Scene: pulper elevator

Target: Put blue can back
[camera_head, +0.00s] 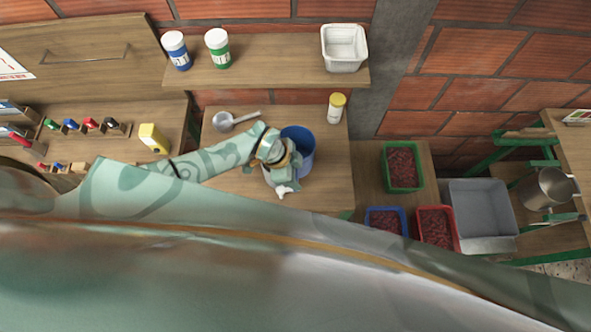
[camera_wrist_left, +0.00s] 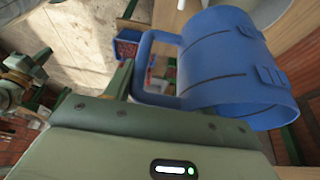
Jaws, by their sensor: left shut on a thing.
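The blue can (camera_head: 300,150) is a round, open-topped vessel at the middle table, partly hidden by my left gripper (camera_head: 276,160). In the left wrist view the can (camera_wrist_left: 220,65) lies across the upper right, with its loop handle (camera_wrist_left: 147,50) toward the fingers (camera_wrist_left: 124,82). My left gripper is shut on the handle. I cannot tell whether the can's base touches the table. A pale green jointed part at the left edge of the wrist view looks like my right arm; its jaws are unclear.
A white item (camera_head: 284,190) shows just below the left gripper. The shelf (camera_head: 270,68) above holds two jars and a white tub (camera_head: 344,48). Crates stand to the right.

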